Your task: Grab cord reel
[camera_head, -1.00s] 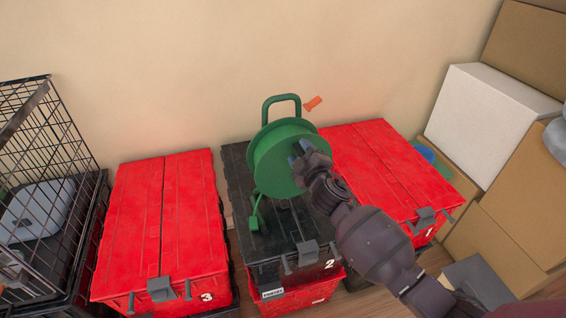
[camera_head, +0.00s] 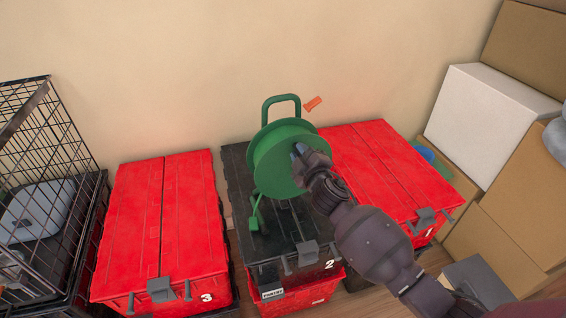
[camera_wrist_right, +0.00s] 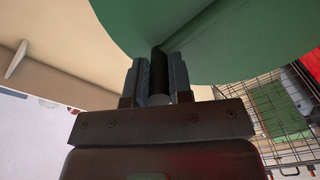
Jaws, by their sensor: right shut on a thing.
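The green cord reel (camera_head: 272,160) stands upright on the black tote marked 2 (camera_head: 232,190), with its handle at the top and its foot on the lid. An orange piece (camera_head: 313,103) shows beside its upper right. My right gripper (camera_head: 298,152) is at the right side of the reel's disc. The exact part between the fingertips is partly hidden. My left gripper is in no view.
Red totes marked 3 (camera_head: 190,215) and 1 (camera_head: 395,160) stand either side of the black tote, which rests on another red tote (camera_head: 318,291). A wire crate (camera_head: 70,130) is at the left. Cardboard boxes (camera_head: 510,220) and a white box (camera_head: 480,115) stack at the right. The wall is close behind.

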